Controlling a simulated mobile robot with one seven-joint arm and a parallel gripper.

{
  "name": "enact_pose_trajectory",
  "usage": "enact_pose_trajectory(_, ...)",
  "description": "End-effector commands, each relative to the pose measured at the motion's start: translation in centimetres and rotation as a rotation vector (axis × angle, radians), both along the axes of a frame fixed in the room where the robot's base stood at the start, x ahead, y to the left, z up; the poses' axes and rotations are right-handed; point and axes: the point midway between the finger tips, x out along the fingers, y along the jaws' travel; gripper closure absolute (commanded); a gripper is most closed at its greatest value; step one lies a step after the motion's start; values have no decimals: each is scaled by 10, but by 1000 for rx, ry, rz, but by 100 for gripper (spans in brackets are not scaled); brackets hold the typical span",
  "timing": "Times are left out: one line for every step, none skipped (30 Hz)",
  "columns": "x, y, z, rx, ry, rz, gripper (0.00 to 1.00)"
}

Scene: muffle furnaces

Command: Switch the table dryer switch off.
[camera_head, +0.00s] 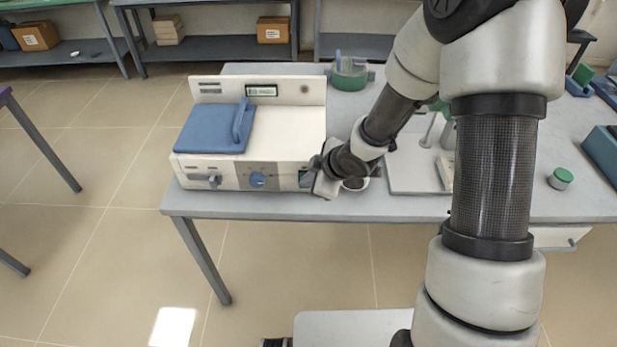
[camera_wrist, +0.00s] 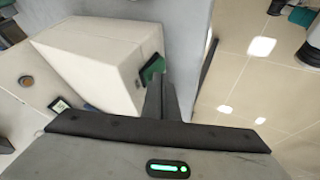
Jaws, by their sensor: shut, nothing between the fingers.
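The table dryer (camera_head: 285,130) is a white box with a blue lid and a raised back panel, standing at the left end of the grey table (camera_head: 420,207). Its white body (camera_wrist: 95,60) fills the upper left of the wrist view. A dark green switch (camera_head: 306,179) is at the right end of its front face. The switch (camera_wrist: 152,69) also shows in the wrist view; its setting is unclear. My gripper (camera_head: 316,178) is at the dryer's front right corner. Its dark fingers (camera_wrist: 163,88) are together and empty, right beside the switch; I cannot tell whether they touch it.
A blue knob (camera_head: 258,179) and a grey latch (camera_head: 205,180) are on the dryer's front. A stand with a white base (camera_head: 412,176) is to the right. The floor before the table is clear.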

Motion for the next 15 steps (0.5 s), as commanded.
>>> enact_pose_trajectory(0, 0, -1, 0, 0, 0, 100)
enact_pose_trajectory(0, 0, 0, 0, 0, 0, 100)
enact_pose_trajectory(0, 0, 1, 0, 0, 0, 100)
enact_pose_trajectory(0, 0, 2, 0, 0, 1, 100)
enact_pose_trajectory(0, 0, 3, 0, 0, 1, 100)
enact_pose_trajectory(0, 0, 5, 0, 0, 1, 100)
enact_pose_trajectory(0, 0, 6, 0, -1, 1, 100)
enact_pose_trajectory(0, 0, 8, 0, -1, 1, 100)
enact_pose_trajectory(0, 0, 10, 0, -1, 1, 100)
enact_pose_trajectory(0, 0, 12, 0, -1, 1, 100)
enact_pose_trajectory(0, 0, 13, 0, -1, 1, 100)
enact_pose_trajectory(0, 0, 15, 0, -1, 1, 100)
enact_pose_trajectory(0, 0, 16, 0, -1, 1, 100)
enact_pose_trajectory(0, 0, 16, 0, -1, 1, 100)
enact_pose_trajectory(0, 0, 16, 0, -1, 1, 100)
